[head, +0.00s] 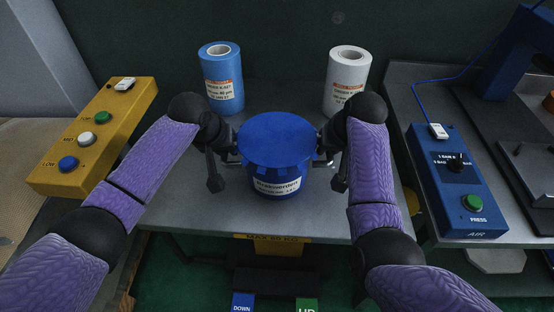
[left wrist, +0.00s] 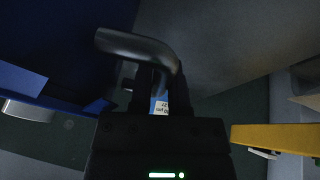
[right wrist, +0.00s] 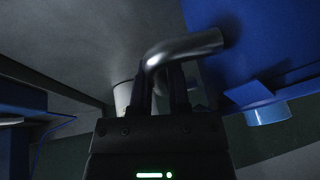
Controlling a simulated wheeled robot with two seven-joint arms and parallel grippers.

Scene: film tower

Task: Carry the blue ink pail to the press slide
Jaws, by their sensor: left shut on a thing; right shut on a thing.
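The blue ink pail (head: 277,145) with a flat blue lid and a white label is upright between my two arms in the head view. It is over the grey table; I cannot tell whether its base touches the top. My left gripper (head: 234,157) is shut on the pail's left metal handle, seen as a bent bar in the left wrist view (left wrist: 138,46). My right gripper (head: 322,157) is shut on the right handle, which also shows in the right wrist view (right wrist: 184,47). The press slide (head: 536,155) seems to be the dark unit at the far right, partly cut off.
A blue film roll (head: 221,80) and a white roll (head: 347,80) stand behind the pail. A yellow button box (head: 92,138) is on the left. A blue PRESS control box (head: 459,182) is on the right bench, past a gap. DOWN and UP pedals (head: 243,303) are below.

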